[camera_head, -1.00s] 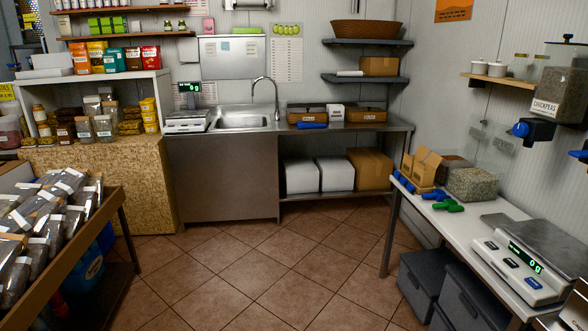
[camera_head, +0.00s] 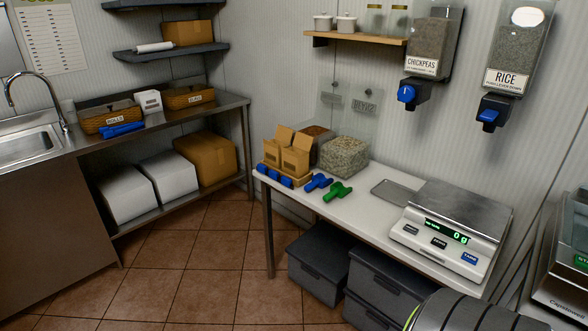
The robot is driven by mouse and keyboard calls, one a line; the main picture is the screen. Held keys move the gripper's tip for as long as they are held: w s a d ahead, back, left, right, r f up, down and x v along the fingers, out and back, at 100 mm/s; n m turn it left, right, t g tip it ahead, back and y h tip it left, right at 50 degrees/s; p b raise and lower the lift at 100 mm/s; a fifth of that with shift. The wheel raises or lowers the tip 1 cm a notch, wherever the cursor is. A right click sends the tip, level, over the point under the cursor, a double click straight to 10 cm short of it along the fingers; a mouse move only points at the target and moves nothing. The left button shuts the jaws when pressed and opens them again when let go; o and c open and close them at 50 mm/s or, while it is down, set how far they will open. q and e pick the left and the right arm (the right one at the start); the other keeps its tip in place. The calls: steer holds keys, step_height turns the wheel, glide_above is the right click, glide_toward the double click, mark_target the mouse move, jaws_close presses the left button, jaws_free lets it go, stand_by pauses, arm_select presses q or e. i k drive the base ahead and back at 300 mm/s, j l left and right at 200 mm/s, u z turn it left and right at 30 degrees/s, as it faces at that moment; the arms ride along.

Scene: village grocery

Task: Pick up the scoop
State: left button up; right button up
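A blue scoop-like tool (camera_head: 318,182) lies on the white table (camera_head: 365,205). A green one (camera_head: 338,192) lies just right of it, very close. Both are small here, and I cannot make out their full shape. Neither of my grippers shows in the head view. A dark rounded part at the bottom right edge looks like one of my arm links, with no fingers visible.
Paper bags (camera_head: 295,155) and clear bins of grain (camera_head: 345,153) stand behind the tools. A scale (camera_head: 452,235) and a grey tray (camera_head: 392,191) are to their right. Dispensers (camera_head: 432,45) hang above. Grey crates (camera_head: 318,265) fill the space below. Tiled floor is clear at left.

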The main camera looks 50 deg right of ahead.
mark_target(318, 180)
steer(key=i+j+z, duration=0.1)
steer(key=i+z, duration=0.25)
steer(key=i, duration=0.2)
steer(key=i+j+z, duration=0.35)
steer(key=i, duration=0.2)
steer(key=i+j+z, duration=0.35)
steer(key=i, duration=0.15)
